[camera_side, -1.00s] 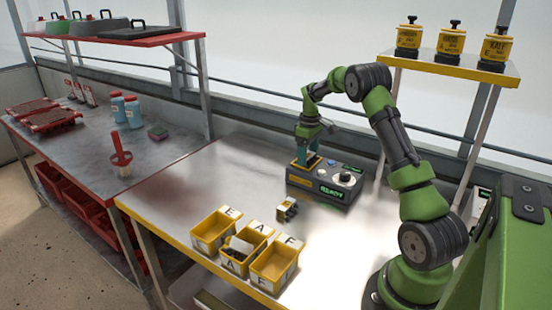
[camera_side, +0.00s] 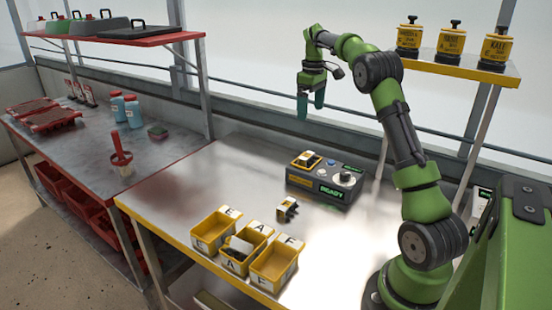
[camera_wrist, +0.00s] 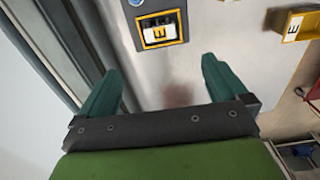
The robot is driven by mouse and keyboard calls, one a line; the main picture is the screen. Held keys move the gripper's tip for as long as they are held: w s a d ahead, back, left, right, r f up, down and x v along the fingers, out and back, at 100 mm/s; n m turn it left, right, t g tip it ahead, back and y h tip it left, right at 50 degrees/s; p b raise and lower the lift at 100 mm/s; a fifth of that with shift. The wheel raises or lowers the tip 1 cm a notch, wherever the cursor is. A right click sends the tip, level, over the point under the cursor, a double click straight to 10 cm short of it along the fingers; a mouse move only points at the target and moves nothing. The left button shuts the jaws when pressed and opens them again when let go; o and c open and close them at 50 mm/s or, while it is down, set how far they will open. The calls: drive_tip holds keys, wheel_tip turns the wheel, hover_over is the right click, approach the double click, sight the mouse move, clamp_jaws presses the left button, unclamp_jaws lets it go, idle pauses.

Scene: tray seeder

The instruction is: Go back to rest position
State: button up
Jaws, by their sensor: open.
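My gripper (camera_side: 311,106) is raised in the air above the back of the metal table, fingers pointing down. In the wrist view my gripper (camera_wrist: 160,85) has its two teal fingers spread wide with nothing between them. Below it stands the dark machine (camera_side: 318,190) with a green READY display. A small yellow-and-black cartridge (camera_side: 304,159) sits in the yellow-framed slot at the machine's left end. The wrist view also shows this cartridge (camera_wrist: 158,29), marked E, in the slot, apart from my fingers.
Another small cartridge (camera_side: 287,209) lies on the table before the machine. Yellow bins lettered E (camera_side: 209,247), A (camera_side: 234,268) and F (camera_side: 268,283) line the front edge. A yellow shelf (camera_side: 455,66) with several canisters stands at right. The air around my gripper is clear.

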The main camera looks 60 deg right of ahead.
drive_tip(key=s+a+r+m+t, duration=0.1)
drive_tip(key=s+a+m+t, duration=0.15)
drive_tip(key=a, duration=0.75)
drive_tip(key=s+a+m+t, duration=0.1)
drive_tip(key=s+a+m, duration=0.15)
drive_tip(key=a, duration=0.75)
drive_tip(key=s+a+n+t+y, duration=0.1)
drive_tip(key=s+a+t+y, duration=0.1)
drive_tip(key=s+a, duration=1)
drive_tip(key=a+t, duration=0.1)
drive_tip(key=a, duration=0.3)
drive_tip(key=shift+s+a, duration=0.15)
drive_tip(key=shift+s, duration=0.15)
drive_tip(key=shift+r+t, duration=0.1)
drive_tip(key=shift+t, duration=0.15)
